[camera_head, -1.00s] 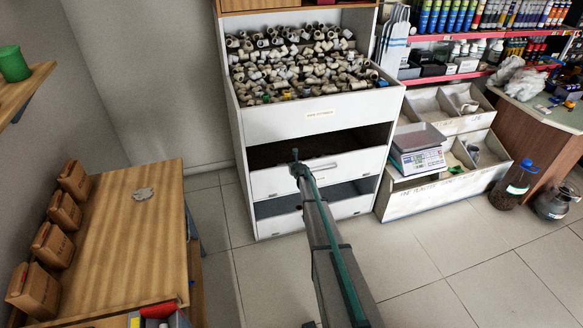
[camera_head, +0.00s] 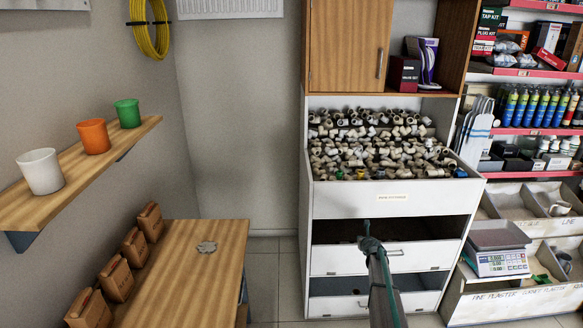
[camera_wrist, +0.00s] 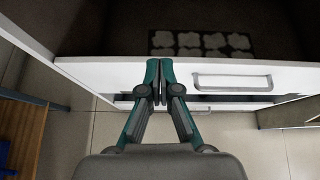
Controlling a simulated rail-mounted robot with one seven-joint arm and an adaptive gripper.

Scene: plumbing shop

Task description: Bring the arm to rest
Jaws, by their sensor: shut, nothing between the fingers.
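My gripper (camera_wrist: 160,82) is shut and empty in the wrist view, its teal fingertips together. It is at the front edge of an open white drawer (camera_wrist: 100,72), left of the drawer's handle (camera_wrist: 232,82). I cannot tell whether the fingertips touch the drawer front. In the head view my gripper (camera_head: 370,242) is small, at the end of my arm, in front of the same drawer (camera_head: 340,261) of the white cabinet. A patch of pale shapes (camera_wrist: 200,42) lies inside the drawer.
A bin of pipe fittings (camera_head: 380,150) tops the cabinet. A wooden table (camera_head: 185,280) with several brown packets (camera_head: 135,250) stands left, below a shelf with white (camera_head: 40,172), orange (camera_head: 93,136) and green (camera_head: 128,113) cups. A scale (camera_head: 497,250) stands right. Floor shows between table and cabinet.

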